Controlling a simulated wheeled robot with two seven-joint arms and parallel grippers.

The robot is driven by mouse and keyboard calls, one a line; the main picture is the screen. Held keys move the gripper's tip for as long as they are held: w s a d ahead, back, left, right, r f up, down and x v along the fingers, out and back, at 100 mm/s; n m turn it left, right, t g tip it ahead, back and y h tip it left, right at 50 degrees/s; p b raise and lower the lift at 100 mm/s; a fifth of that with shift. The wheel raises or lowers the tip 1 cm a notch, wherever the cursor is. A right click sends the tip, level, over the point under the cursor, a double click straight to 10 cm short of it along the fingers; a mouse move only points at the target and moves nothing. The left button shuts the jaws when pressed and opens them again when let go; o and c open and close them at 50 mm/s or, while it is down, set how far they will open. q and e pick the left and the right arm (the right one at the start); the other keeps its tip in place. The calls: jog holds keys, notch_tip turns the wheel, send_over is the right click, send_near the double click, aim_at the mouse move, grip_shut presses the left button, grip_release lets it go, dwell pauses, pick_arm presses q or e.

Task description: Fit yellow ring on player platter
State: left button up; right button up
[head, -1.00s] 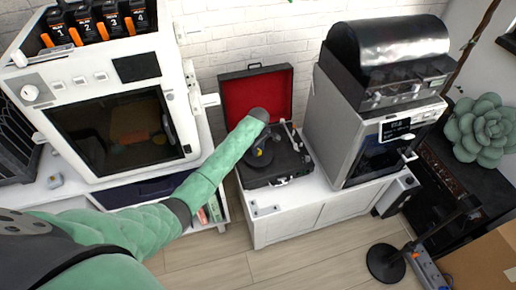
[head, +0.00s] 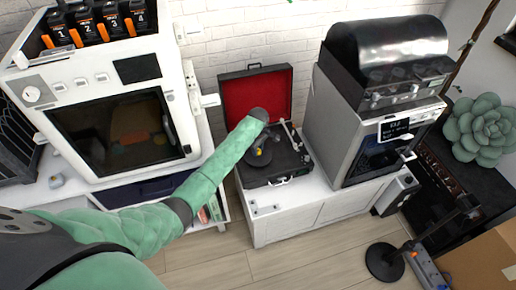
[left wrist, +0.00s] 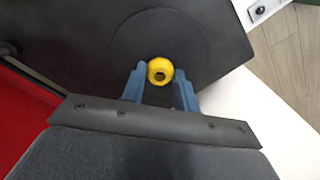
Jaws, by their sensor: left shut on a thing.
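The record player (head: 276,168) is an open black case with a red-lined lid (head: 257,97), standing on a white cabinet. Its dark round platter (left wrist: 205,25) fills the upper part of the left wrist view. My left gripper (left wrist: 160,80) has blue fingers shut on the yellow ring (left wrist: 160,66), holding it over the platter near its middle. Whether the ring touches the platter I cannot tell. In the head view my green arm covers much of the platter, and only a bit of yellow (head: 259,152) shows. My right gripper is out of view.
A white oven-like machine (head: 115,125) stands left of the player. A grey machine with a display (head: 365,120) stands close on its right.

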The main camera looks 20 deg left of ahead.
pick_arm(q)
jog(key=shift+f, duration=0.6)
dwell(0.7)
jog(key=o, duration=0.7)
jog(key=shift+c, duration=0.2)
